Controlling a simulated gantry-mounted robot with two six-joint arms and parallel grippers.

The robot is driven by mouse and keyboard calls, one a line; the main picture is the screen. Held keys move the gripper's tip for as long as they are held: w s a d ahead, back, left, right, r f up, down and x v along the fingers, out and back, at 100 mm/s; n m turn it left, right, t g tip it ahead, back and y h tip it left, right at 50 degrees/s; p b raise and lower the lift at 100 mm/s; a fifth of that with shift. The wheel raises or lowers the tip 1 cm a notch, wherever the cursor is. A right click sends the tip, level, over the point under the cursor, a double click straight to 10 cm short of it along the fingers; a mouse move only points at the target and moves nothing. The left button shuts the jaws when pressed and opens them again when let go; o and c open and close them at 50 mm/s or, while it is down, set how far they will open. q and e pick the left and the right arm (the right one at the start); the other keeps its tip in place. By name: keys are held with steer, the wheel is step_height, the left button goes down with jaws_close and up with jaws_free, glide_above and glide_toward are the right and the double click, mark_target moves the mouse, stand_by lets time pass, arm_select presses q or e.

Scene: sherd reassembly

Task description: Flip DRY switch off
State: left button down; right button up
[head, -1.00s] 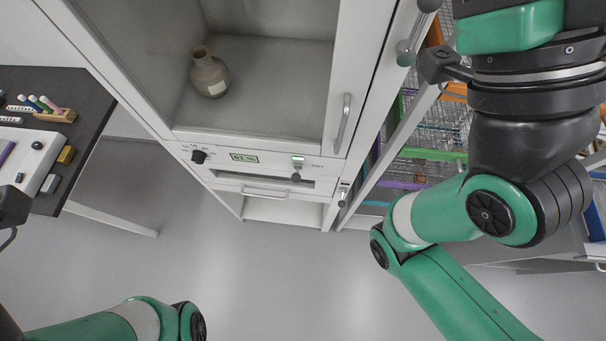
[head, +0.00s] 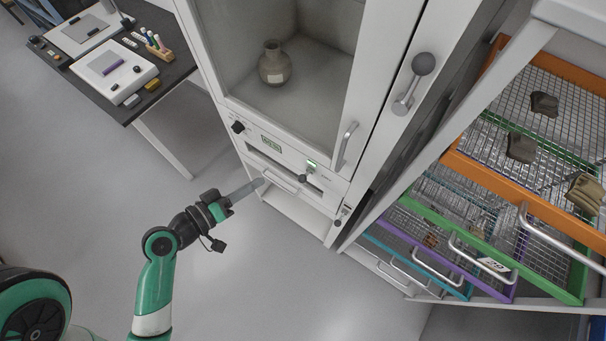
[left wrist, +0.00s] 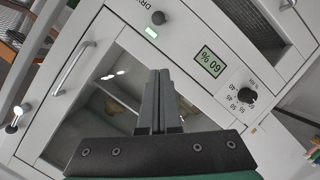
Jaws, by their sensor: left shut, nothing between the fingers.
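The DRY switch (head: 302,178) is a small dark knob on the white cabinet's control panel, beside a lit green lamp (head: 311,164). In the left wrist view the switch (left wrist: 158,18) and green lamp (left wrist: 152,32) show at the top, with the DRY label partly cut off. My left gripper (head: 260,183) is shut and empty in front of the cabinet, left of the switch in the head view. In the left wrist view its fingertips (left wrist: 160,71) appear below the switch, apart from it in the picture. My right gripper is out of view.
The panel also has a display (left wrist: 209,60) reading 60 % and a dial (left wrist: 246,95). A pot (head: 274,64) stands inside the cabinet. The door handle (head: 346,145) and drawer handle (head: 281,183) stick out. Wire drawers (head: 520,150) stand open at right.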

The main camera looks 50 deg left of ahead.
arm_select(q)
steer(key=shift+a, duration=0.25)
glide_above(306, 175)
steer(key=s+a, duration=0.4)
steer(key=s, duration=0.1)
step_height(306, 175, down, 3)
steer(key=d+f, duration=0.2)
steer(key=shift+w+d+f+b, duration=0.25)
steer(key=shift+w+f+b, duration=0.05)
steer(key=shift+w+b, duration=0.1)
